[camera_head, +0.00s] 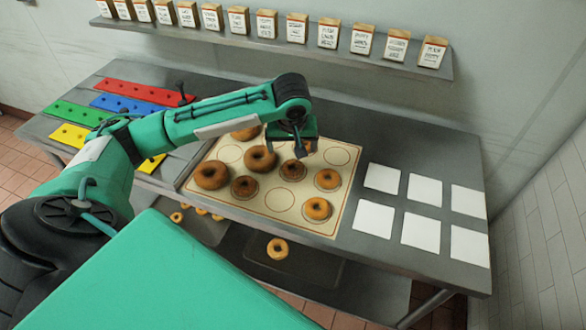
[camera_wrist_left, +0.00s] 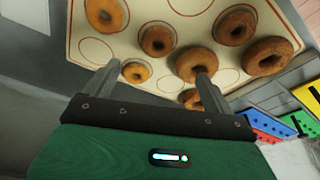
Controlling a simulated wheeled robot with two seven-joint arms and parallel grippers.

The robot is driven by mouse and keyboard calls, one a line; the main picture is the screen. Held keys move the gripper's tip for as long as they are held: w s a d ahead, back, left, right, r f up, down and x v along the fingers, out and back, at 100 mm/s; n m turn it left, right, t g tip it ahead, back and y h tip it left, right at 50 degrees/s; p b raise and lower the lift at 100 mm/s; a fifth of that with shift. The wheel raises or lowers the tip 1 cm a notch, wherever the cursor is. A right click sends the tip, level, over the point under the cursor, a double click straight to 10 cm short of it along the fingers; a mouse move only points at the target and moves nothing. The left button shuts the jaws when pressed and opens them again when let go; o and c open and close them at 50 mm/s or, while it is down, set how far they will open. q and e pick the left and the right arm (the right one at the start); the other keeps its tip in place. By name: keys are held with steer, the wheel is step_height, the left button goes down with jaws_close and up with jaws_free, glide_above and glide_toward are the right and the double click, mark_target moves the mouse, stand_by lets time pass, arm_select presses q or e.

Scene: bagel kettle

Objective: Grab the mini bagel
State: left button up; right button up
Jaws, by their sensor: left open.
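Several bagels of differing size lie on a cream mat (camera_head: 232,153) with printed circles. Smaller ones include a brown bagel (camera_head: 293,170) near the middle, a golden bagel (camera_head: 328,179) to its right, another golden one (camera_head: 317,208) at the front and a dark one (camera_head: 244,187). Larger ones (camera_head: 211,175) lie on the left. My left gripper (camera_head: 300,150) is open and empty above the mat's back part. In the left wrist view, the small golden bagel (camera_wrist_left: 136,72) shows between the fingers, and a finger partly covers a bagel (camera_wrist_left: 190,98). My right gripper is not in view.
White square cards (camera_head: 382,178) lie on the grey table to the right. Red, blue, green and yellow strips (camera_head: 138,92) lie on the left. A wall shelf (camera_head: 270,40) with labelled packets runs along the back. More bagels (camera_head: 278,249) are below the table's front edge.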

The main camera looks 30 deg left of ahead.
arm_select(q)
steer(key=p, duration=0.1)
glide_toward(293, 165)
steer(key=f, duration=0.1)
steer(key=s+f, duration=0.1)
steer(key=f, duration=0.1)
steer(key=shift+a, duration=0.1)
steer(key=shift+w+f+p, duration=0.15)
steer(key=shift+f+p, duration=0.15)
steer(key=shift+p, duration=0.1)
steer(key=x, duration=0.2)
steer(key=p+x, duration=0.1)
steer(key=x, duration=0.1)
steer(key=shift+w, duration=0.3)
steer(key=shift+f, duration=0.25)
steer(key=c, duration=1.1)
